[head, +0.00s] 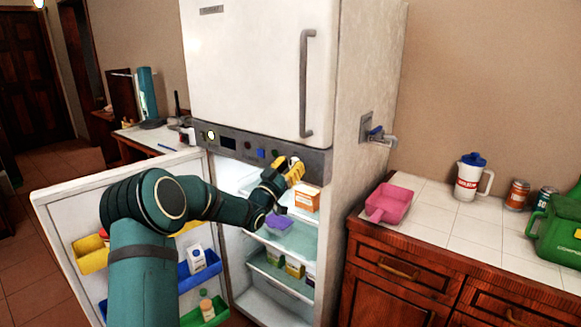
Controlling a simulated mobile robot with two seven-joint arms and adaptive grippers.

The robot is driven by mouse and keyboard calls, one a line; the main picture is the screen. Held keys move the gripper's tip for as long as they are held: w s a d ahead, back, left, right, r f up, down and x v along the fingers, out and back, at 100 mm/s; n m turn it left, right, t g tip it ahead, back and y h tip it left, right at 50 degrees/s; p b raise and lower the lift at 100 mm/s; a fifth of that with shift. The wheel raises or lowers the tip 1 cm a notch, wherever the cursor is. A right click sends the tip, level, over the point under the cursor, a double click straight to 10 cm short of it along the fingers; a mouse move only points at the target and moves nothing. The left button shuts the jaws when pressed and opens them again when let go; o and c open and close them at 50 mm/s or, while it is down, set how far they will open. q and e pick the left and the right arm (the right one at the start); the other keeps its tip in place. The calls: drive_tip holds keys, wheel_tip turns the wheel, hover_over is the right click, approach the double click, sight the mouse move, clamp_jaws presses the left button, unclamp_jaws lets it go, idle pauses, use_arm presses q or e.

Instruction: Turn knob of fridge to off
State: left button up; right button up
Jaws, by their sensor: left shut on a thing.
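The white fridge (255,65) stands in the middle of the head view, with its lower door (60,205) open to the left. A dark control panel (228,143) runs across it between the upper door and the open lower compartment. The panel carries a small display and several small buttons or lights. My left arm reaches in from the left, and its yellow-fingered gripper (294,168) is at the panel's right part, shut on the knob (293,160). The fingers cover most of the knob, so its setting cannot be read. My right gripper is not in view.
The lower compartment holds boxes on shelves (283,270). The open door's bins hold a carton (196,259) and a bottle. At right, a tiled counter (430,225) carries a pink scoop (389,203), a white pitcher (468,180), cans and a green container (560,232).

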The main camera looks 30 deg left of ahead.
use_arm(q)
drive_tip(key=o, duration=1.2)
drive_tip(key=shift+w+r, duration=0.1)
drive_tip(key=shift+r, duration=0.1)
drive_tip(key=shift+c, duration=0.2)
drive_tip(key=shift+f, duration=0.15)
drive_tip(key=shift+s+f, duration=0.1)
drive_tip(key=shift+s, duration=0.15)
drive_tip(key=v, duration=1.1)
drive_tip(key=shift+s, duration=0.2)
